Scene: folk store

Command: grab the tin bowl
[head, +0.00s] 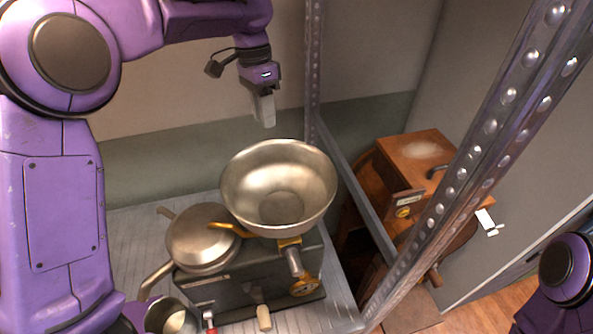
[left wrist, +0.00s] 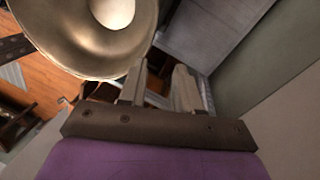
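The tin bowl (head: 300,205) is a wide, shiny metal bowl. It sits on top of a dark boxy appliance on the shelf, open side up. My left gripper (head: 264,110) hangs above and behind the bowl's far rim, apart from it in the head view. In the left wrist view the bowl (left wrist: 85,55) fills the upper left, its rim close beside one finger. The two fingers of my left gripper (left wrist: 158,85) stand apart with nothing between them. My right gripper is not clearly seen; only part of my right arm shows at the lower right.
A lidded metal pot (head: 200,238) stands left of the bowl. The dark appliance (head: 245,283) is under the bowl. A riveted metal post (head: 480,150) rises at the right, with another (head: 313,60) behind the bowl. A wooden cabinet (head: 420,160) stands beyond the shelf.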

